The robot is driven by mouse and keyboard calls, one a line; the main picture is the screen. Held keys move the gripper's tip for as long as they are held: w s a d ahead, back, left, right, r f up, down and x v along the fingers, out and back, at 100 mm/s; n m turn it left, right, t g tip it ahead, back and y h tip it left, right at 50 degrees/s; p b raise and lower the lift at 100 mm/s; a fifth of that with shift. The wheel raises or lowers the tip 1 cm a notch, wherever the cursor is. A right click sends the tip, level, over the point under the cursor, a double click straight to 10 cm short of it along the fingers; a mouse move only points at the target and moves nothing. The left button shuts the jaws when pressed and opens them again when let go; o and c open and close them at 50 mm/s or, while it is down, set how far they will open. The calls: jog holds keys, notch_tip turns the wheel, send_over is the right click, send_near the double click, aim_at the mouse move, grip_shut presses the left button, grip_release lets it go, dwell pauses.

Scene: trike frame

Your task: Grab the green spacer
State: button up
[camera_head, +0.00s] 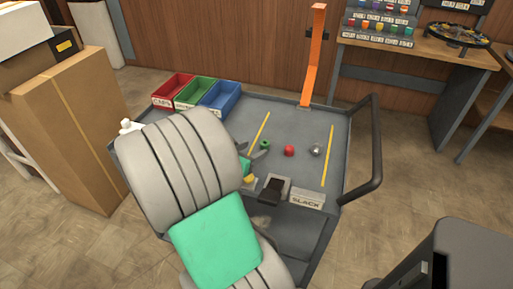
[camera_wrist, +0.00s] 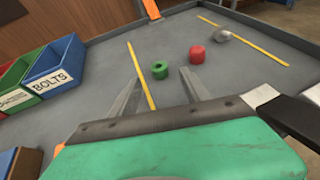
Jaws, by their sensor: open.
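The green spacer (camera_head: 265,144) is a short ring with a dark hole on top. It stands on the grey cart top (camera_head: 290,120), just right of the left yellow line, and also shows in the wrist view (camera_wrist: 160,70). My gripper (camera_wrist: 158,84) is open and empty. In the wrist view its two fingers point toward the spacer, which lies slightly beyond the tips and between their directions. In the head view my arm hides much of the gripper (camera_head: 251,153), with its fingertips on the near side of the spacer.
A red cylinder (camera_head: 289,151) and a silver metal part (camera_head: 317,149) stand right of the spacer. Red, green and blue bins (camera_head: 221,98) line the left back edge. An orange upright (camera_head: 312,60) rises at the back. A dark block (camera_head: 273,188) and a SLACK label (camera_head: 307,200) are at the front.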

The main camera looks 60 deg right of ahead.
aim_at(266, 142)
jog(key=b+x, duration=0.1)
jog(key=x, duration=0.6)
jog(key=shift+d, duration=0.15)
jog(key=shift+w, duration=0.1)
jog(key=shift+c, duration=0.5)
